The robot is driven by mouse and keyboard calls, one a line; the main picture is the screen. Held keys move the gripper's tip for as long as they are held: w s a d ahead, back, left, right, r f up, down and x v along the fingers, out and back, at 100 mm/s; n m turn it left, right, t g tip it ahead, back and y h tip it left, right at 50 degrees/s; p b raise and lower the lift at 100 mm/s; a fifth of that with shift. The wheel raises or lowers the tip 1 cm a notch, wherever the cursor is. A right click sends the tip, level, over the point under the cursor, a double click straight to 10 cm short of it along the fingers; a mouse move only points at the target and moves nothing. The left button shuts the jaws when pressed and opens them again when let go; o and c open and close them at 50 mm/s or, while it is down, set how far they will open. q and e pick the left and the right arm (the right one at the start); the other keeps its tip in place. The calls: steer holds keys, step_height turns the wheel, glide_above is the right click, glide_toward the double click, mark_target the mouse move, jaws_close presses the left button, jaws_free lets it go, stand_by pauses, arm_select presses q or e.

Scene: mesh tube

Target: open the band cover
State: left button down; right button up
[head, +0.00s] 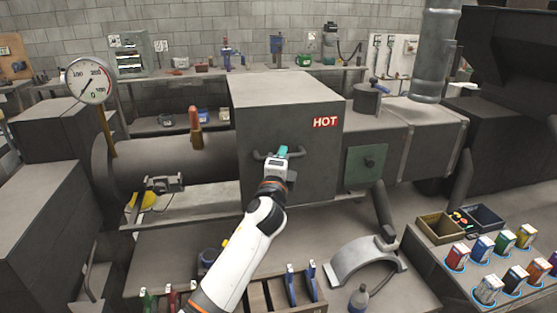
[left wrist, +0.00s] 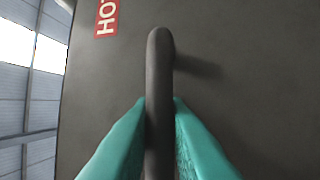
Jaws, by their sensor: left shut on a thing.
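The band cover (head: 289,105) is a large dark grey box with a red HOT label (head: 325,122) on its front. A dark bar handle (head: 262,154) sits on its front face. My left gripper (head: 282,153) is at this handle, at the right part of the bar. In the left wrist view the teal fingers of the gripper (left wrist: 159,130) are shut on the dark handle (left wrist: 159,75), one finger on each side. The cover's grey face (left wrist: 240,60) fills most of that view. The cover appears closed; its inside is hidden. My right gripper is not in view.
A dial gauge (head: 88,81) stands at the left. A curved grey band (head: 362,262) and a wooden box (head: 262,298) lie below the cover. Several coloured cans (head: 457,256) stand on the right table. A green panel (head: 367,163) is right of the cover.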

arm_select(q)
steer(key=c, duration=1.4)
jaws_free()
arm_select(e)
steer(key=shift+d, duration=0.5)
